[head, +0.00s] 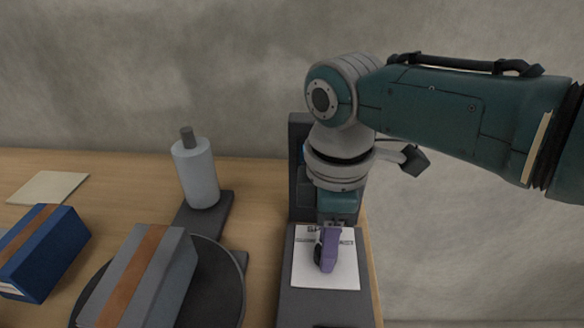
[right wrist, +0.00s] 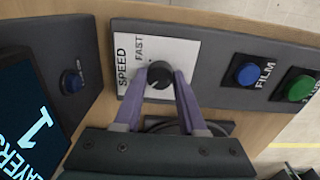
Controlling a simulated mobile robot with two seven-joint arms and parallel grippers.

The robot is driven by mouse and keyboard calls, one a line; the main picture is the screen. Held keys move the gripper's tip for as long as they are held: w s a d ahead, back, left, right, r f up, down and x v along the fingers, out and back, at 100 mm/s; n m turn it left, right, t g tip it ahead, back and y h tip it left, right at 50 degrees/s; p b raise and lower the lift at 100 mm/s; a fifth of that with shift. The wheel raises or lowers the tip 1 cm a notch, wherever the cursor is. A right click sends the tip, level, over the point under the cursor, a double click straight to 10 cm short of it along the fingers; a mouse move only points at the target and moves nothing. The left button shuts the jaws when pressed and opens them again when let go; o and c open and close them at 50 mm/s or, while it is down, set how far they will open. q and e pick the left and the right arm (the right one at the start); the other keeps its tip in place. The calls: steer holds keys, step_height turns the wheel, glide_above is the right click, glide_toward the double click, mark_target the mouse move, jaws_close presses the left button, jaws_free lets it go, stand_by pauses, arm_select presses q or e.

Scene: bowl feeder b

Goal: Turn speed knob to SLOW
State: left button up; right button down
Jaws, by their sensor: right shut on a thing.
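The dark round speed knob (right wrist: 160,72) stands on a white plate (right wrist: 184,48) marked SPEED and FAST in the right wrist view. No SLOW mark can be read, and I cannot make out which way the knob points. My right gripper (right wrist: 161,80) has its purple fingers on either side of the knob, shut on it. My left gripper is not in view.
A blue button (right wrist: 247,75) marked FILM and a green button (right wrist: 299,88) sit to one side of the plate. A grey box (head: 150,275) lies on a dark turntable (head: 232,290); a blue box (head: 45,252) is farther left.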

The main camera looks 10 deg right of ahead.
steer(key=shift+c, duration=2.4)
jaws_free()
step_height(320, 180, up, 10)
steer(key=p, duration=0.3)
